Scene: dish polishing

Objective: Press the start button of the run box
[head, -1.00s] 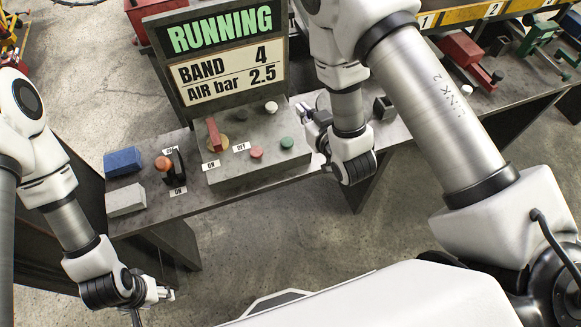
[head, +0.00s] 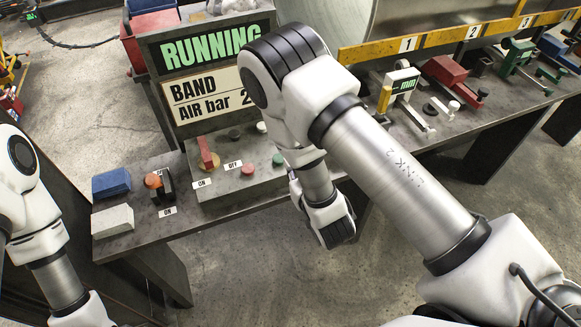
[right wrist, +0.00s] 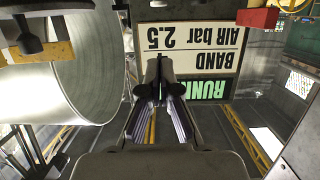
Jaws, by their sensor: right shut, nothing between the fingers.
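The run box (head: 222,185) stands on the grey bench. A red button (head: 247,170) and a green button (head: 278,159) are on its top, with a raised red lever (head: 208,152), a dark knob and a pale knob (head: 261,127) behind. Its display (head: 210,45) reads RUNNING. I cannot tell which button is start. My right arm is just right of the box, its fingers hidden in the head view. In the right wrist view my right gripper (right wrist: 160,88) is shut and empty, with the display upside down beyond. My left gripper is out of view.
An orange-knobbed switch (head: 157,183), a blue block (head: 112,183) and a pale block (head: 113,219) lie left of the box. A large metal cylinder (right wrist: 95,65) is close by in the right wrist view. A yellow numbered rail (head: 440,38) and gauges stand to the right.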

